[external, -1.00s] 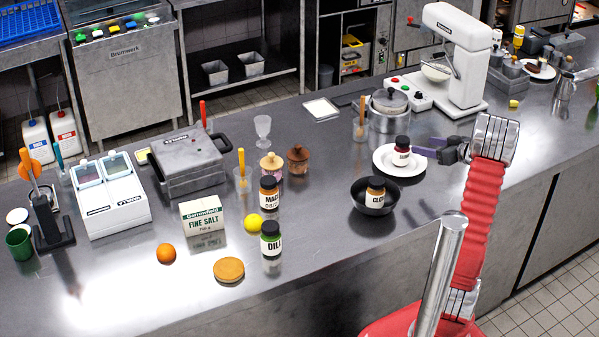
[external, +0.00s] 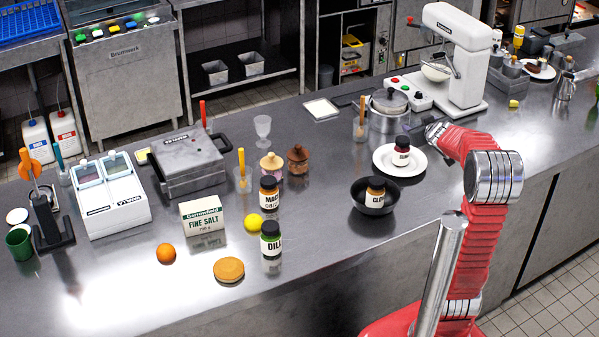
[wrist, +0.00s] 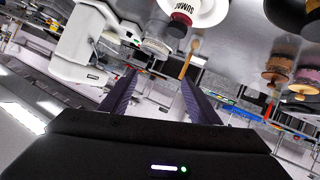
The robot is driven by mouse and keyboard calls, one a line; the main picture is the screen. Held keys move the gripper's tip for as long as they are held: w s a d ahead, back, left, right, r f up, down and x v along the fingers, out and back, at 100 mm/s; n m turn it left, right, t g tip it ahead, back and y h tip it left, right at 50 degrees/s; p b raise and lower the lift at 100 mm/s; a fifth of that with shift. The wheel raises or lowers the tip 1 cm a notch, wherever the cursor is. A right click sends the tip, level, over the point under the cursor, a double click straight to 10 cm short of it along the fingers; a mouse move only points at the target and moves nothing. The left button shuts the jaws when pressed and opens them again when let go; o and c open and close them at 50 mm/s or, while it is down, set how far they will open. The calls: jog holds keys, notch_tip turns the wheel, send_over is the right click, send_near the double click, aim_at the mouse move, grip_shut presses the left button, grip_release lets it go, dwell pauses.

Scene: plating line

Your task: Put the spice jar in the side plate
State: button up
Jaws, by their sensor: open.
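A spice jar with a dark lid and a white label (external: 401,151) stands upright on the white side plate (external: 384,165), on the counter right of centre. In the wrist view, turned over, the jar (wrist: 183,16) and part of the plate (wrist: 214,14) show at the top edge, apart from my fingers. My gripper (wrist: 158,88) is open, with nothing between its fingers.
A black bowl (external: 366,204) holding another jar (external: 375,190) is in front of the plate. A lidded pot (external: 389,119) and a stand mixer (external: 460,60) are behind. More jars, a salt box (external: 202,222) and fruit stand left. The front counter between bowl and dill jar (external: 271,248) is clear.

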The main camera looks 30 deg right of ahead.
jog(key=s+a+f+g+y, duration=0.2)
jog(key=s+a+f+g, duration=0.1)
jog(key=s+a, duration=0.8)
jog(key=s+a+f+g+y, duration=0.2)
jog(key=s+a+g, duration=0.1)
jog(key=s+a, duration=0.8)
jog(key=a, duration=0.2)
jog(key=shift+a+f+n+y, duration=0.3)
jog(key=shift+f+n+y, duration=0.1)
